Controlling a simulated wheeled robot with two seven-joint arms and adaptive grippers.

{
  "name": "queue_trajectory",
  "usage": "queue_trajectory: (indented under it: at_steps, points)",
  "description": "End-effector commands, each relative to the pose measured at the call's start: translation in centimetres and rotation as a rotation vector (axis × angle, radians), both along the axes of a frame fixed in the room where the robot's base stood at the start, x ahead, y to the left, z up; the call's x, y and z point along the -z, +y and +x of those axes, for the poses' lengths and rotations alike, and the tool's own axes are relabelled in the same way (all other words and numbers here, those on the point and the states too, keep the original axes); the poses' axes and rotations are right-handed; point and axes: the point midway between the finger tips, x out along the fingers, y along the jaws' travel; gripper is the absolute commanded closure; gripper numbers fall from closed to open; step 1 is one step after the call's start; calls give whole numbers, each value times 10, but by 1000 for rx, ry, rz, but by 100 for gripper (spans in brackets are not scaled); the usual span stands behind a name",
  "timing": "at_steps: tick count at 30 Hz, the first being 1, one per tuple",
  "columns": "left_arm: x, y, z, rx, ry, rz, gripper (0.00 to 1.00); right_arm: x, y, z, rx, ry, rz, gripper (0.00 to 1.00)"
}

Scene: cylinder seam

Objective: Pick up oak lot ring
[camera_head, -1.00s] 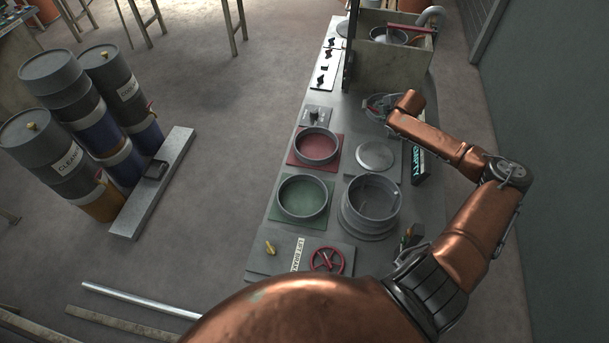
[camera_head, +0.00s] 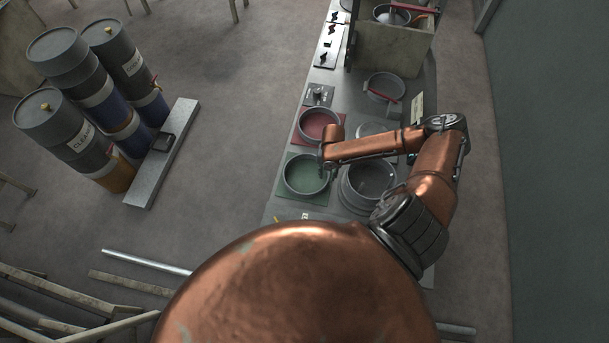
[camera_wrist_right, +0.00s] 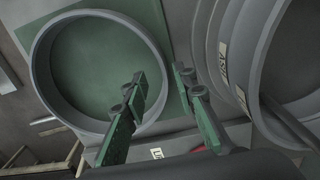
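No label reading oak is legible, so I cannot tell which ring is the oak lot ring. A grey ring (camera_head: 326,182) sits on a green square pad; this ring (camera_wrist_right: 42,75) fills the left of the right wrist view. A stack of grey rings (camera_head: 347,199) stands to its right; the stack (camera_wrist_right: 208,45) carries a label that seems to read ASH. Another grey ring (camera_head: 338,122) sits on a red pad. My right gripper (camera_wrist_right: 162,80) is open and empty, its green fingers over the green-pad ring's right wall. My left gripper is out of view.
A grey round lid (camera_head: 370,129) is partly behind my right arm. A grey pot with a red handle (camera_head: 385,85) stands farther back. Several drums (camera_head: 60,125) stand on the floor at left, beside a metal beam (camera_head: 170,150). Open floor lies between drums and bench.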

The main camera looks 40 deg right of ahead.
Motion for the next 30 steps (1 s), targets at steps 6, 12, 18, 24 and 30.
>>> queue_trajectory:
  at_steps: [6, 12, 18, 24, 30]
  points:
    - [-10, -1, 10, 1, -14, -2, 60, 30, -2, -1, 0, 1, 2, 74]
    - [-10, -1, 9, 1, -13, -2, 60, 39, -2, 0, -4, -1, 0, 74]
    - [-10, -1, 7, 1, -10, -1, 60, 38, -2, 0, -4, -1, 0, 78]
    - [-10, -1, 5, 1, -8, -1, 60, 38, -2, 0, -4, -1, 0, 92]
    - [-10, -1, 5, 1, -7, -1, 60, 38, -2, 0, -4, -1, 0, 100]
